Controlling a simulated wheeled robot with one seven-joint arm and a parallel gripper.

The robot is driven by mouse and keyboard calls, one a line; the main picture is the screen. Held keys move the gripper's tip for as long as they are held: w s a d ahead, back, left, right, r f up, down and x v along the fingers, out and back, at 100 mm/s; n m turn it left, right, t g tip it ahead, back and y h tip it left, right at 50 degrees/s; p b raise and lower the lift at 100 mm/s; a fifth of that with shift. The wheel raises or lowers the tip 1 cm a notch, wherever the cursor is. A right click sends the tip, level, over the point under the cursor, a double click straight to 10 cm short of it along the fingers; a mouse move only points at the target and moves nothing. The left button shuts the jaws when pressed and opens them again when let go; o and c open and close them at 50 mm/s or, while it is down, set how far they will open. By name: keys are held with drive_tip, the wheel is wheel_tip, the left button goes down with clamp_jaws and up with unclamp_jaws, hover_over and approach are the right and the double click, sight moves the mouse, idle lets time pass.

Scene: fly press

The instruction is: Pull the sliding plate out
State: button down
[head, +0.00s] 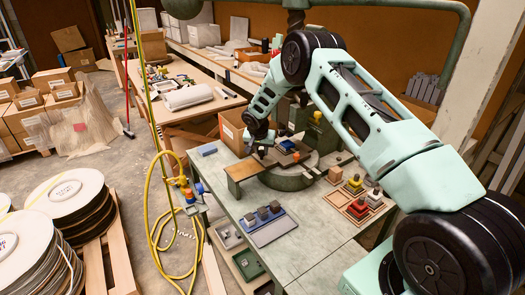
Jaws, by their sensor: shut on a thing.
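The fly press stands on the grey bench, with its round green base (288,181) below my arm. A brown plate (242,170), which looks like the sliding plate, reaches out to the left of the base, with an upright piece under its outer end. My gripper (261,153) is low over the inner part of this plate, at the press. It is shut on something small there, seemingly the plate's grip. The fingertips are small and partly hidden, so the exact contact is unclear. My arm hides part of the press frame behind it.
A grey tray with dark blocks (270,232) lies at the bench front. A wooden tray with coloured pieces (340,202) is to the right. A blue block (208,150) lies at the back left. A yellow hose (153,215) hangs beside the bench's left edge. Bare bench top lies between.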

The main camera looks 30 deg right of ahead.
drive_tip(key=a+b, duration=0.8)
drive_tip(key=a, duration=0.8)
drive_tip(key=shift+s+a+b, duration=0.3)
drive_tip(key=c, duration=1.2)
unclamp_jaws()
drive_tip(key=shift+o, duration=0.2)
drive_tip(key=b+v, duration=0.3)
drive_tip(key=v, duration=1.4)
drive_tip(key=shift+r+b, duration=0.2)
drive_tip(key=shift+b, duration=0.15)
drive_tip(key=shift+s+a, duration=0.1)
drive_tip(key=shift+s, duration=0.05)
